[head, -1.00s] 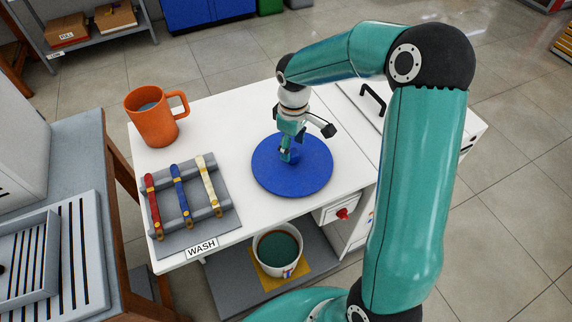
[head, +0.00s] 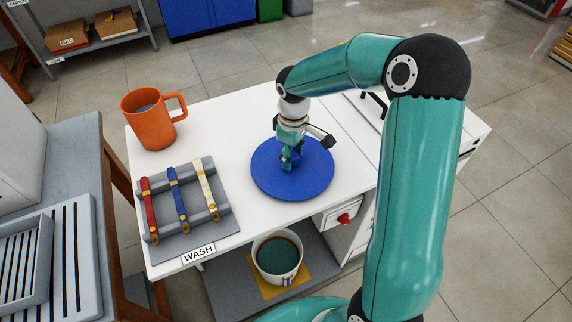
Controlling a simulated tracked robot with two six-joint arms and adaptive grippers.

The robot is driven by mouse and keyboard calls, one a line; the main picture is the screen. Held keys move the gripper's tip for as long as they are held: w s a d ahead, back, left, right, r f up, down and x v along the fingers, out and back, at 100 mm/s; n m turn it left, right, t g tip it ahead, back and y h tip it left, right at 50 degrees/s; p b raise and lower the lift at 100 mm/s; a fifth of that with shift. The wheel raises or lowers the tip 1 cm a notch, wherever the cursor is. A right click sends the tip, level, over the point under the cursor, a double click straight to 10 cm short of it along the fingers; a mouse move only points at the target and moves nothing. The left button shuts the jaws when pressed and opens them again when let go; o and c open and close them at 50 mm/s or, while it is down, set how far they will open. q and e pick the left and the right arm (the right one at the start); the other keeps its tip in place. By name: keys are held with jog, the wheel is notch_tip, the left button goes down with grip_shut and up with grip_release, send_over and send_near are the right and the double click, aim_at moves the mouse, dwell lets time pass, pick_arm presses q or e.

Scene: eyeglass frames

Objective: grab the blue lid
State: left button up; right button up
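The blue lid (head: 312,180) is a round flat disc with a small raised knob in its middle, lying on the white worktop. My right gripper (head: 287,164) points down over the middle of the lid, with its fingertips low at the knob. The gripper partly hides the knob, and I cannot tell whether the fingers are closed on it. The lid lies flat on the worktop. My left gripper is not in view.
An orange mug (head: 150,125) and a grey rack (head: 200,232) with red, blue and cream straps stand left of the lid on the worktop (head: 225,120). A white pot (head: 279,262) sits on the shelf below. A red knob (head: 344,218) is on the cabinet front.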

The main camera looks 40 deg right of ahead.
aim_at(293, 154)
jog(key=c, duration=0.6)
jog(key=shift+r+p, duration=1.5)
jog(key=shift+r, duration=0.55)
